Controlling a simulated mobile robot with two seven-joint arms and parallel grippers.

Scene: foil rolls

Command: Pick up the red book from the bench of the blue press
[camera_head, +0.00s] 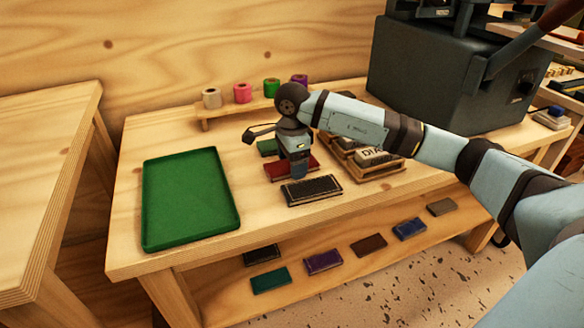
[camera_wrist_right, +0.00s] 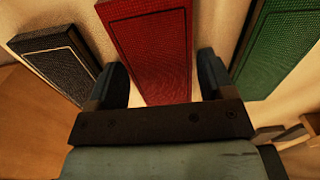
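The red book (camera_head: 276,171) lies flat on the wooden bench (camera_head: 130,215), between a black book (camera_head: 312,190) in front and a green book (camera_head: 267,147) behind. My right gripper (camera_head: 299,170) is low over the red book and hides part of it. In the right wrist view the red book (camera_wrist_right: 150,45) lies between the two fingers of my right gripper (camera_wrist_right: 164,82). A gap shows between the book and the right-hand finger; the fingers are open. A dark grey-blue press (camera_head: 420,75) stands on the bench at the back right. My left gripper is not in view.
A green tray (camera_head: 188,197) lies empty on the left of the bench. A wooden type case (camera_head: 375,172) sits right of the books. Foil rolls stand on a rack (camera_head: 225,110) at the back. Several books lie on the lower shelf (camera_head: 330,285).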

